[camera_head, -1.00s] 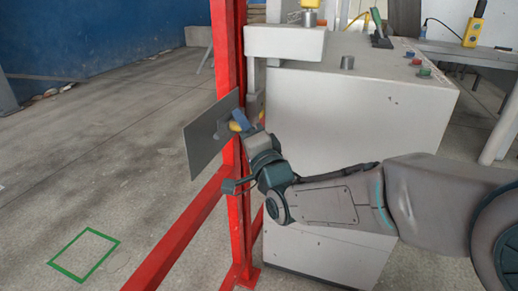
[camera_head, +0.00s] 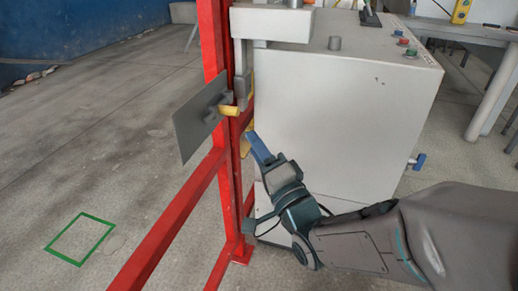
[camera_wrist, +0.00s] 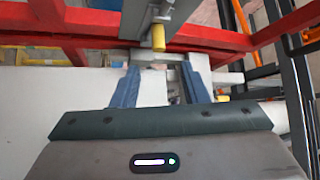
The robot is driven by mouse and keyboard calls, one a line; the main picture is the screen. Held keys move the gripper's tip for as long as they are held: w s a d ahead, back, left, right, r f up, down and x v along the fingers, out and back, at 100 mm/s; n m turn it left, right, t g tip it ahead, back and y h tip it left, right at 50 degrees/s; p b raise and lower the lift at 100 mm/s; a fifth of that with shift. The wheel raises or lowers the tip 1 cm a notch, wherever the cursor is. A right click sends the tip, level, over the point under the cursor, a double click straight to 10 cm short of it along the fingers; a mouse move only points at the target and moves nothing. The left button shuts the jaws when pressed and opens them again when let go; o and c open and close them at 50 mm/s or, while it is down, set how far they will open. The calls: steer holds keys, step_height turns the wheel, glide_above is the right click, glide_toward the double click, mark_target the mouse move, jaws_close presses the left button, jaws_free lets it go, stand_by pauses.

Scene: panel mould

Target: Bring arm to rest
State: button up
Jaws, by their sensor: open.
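My gripper (camera_head: 259,147) is open and empty in the head view, in front of the grey machine and just right of the red post. Its two blue fingers stand apart in the wrist view (camera_wrist: 160,84). A grey flat panel (camera_head: 190,118) with a yellow handle (camera_head: 230,111) is at the red post, above and left of my fingers, and apart from them. The yellow handle end also shows in the wrist view (camera_wrist: 158,38), beyond the fingertips.
A red frame (camera_head: 222,180) with a post and slanting rails stands close left of my arm. The grey machine (camera_head: 330,110) fills the space behind it. A green square outline (camera_head: 80,239) marks the floor at left. Open floor lies left of the frame.

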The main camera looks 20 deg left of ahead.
stand_by(0.5)
steer(key=w+d+r+n+g+h+p, duration=0.1)
steer(key=w+d+r+h+p, duration=0.25)
steer(key=d+h+p, duration=0.45)
steer(key=w+d+r+n+g+h+p, duration=0.1)
steer(key=w+d+r+h+p, duration=0.3)
steer(key=d+p, duration=0.65)
steer(key=s+d+r+n+g+h+p, duration=0.2)
steer(key=s+d+r+g+h+p, duration=0.2)
steer(key=s+d+r+g+p, duration=0.4)
steer(key=s+d+r+p, duration=0.3)
steer(key=s+d+p, duration=0.2)
steer(key=s+d, duration=0.2)
steer(key=shift+s+r+h, duration=0.35)
steer(key=shift+r+h, duration=0.05)
steer(key=shift+c, duration=0.4)
